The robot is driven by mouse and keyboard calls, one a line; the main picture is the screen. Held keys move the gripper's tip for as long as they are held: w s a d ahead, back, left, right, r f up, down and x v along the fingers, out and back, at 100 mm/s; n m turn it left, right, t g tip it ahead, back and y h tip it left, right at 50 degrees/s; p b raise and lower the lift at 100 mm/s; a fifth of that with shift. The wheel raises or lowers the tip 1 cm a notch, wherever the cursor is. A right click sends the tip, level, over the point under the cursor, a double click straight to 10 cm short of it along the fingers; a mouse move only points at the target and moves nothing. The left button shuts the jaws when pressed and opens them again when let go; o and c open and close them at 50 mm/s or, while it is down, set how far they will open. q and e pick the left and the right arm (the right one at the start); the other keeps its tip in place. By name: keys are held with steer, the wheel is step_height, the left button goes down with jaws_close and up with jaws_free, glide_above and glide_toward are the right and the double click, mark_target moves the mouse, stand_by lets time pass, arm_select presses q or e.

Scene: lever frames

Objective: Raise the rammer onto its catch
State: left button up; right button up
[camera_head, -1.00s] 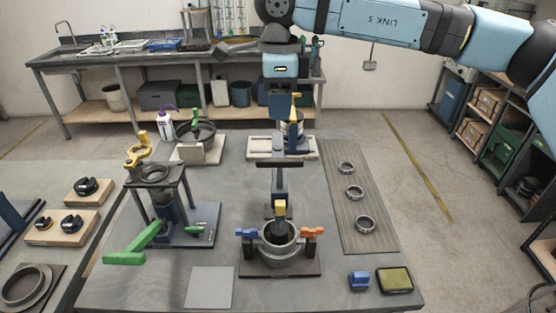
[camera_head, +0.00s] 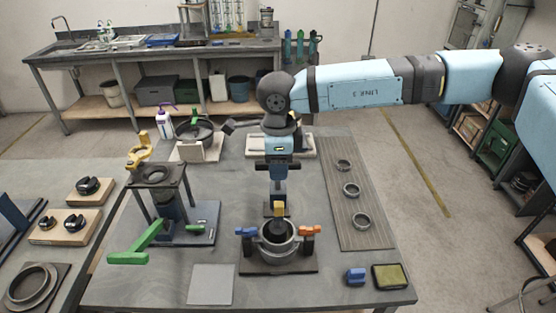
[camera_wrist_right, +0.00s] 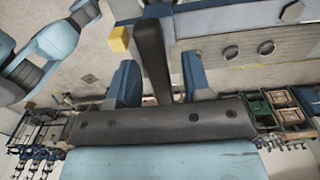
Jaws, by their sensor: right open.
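The rammer stand (camera_head: 279,187) is a blue upright behind a grey ring-shaped mould, with a black crossbar at its top and a yellow block (camera_head: 279,208) lower down. The dark rammer foot sits low, inside the mould (camera_head: 279,252). My right gripper (camera_head: 278,164) points down at the crossbar and hides its middle. In the right wrist view its blue fingers (camera_wrist_right: 160,75) stand apart on either side of a black bar (camera_wrist_right: 151,55), with a gap showing; a yellow block (camera_wrist_right: 118,38) is beside the bar. My left gripper is not in view.
Blue (camera_head: 246,232) and orange (camera_head: 310,231) handles flank the mould. A stand with a green lever (camera_head: 140,247) is at left. A ribbed mat (camera_head: 360,215) with three rings is at right. A grey plate (camera_head: 211,284) and a sponge-like pad (camera_head: 391,276) lie in front.

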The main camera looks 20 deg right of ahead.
jaws_close()
step_height(320, 180, up, 8)
steer(key=shift+r, duration=0.25)
steer(key=shift+w+r, duration=0.1)
steer(key=shift+w, duration=0.05)
jaws_free()
steer(key=shift+r, duration=0.1)
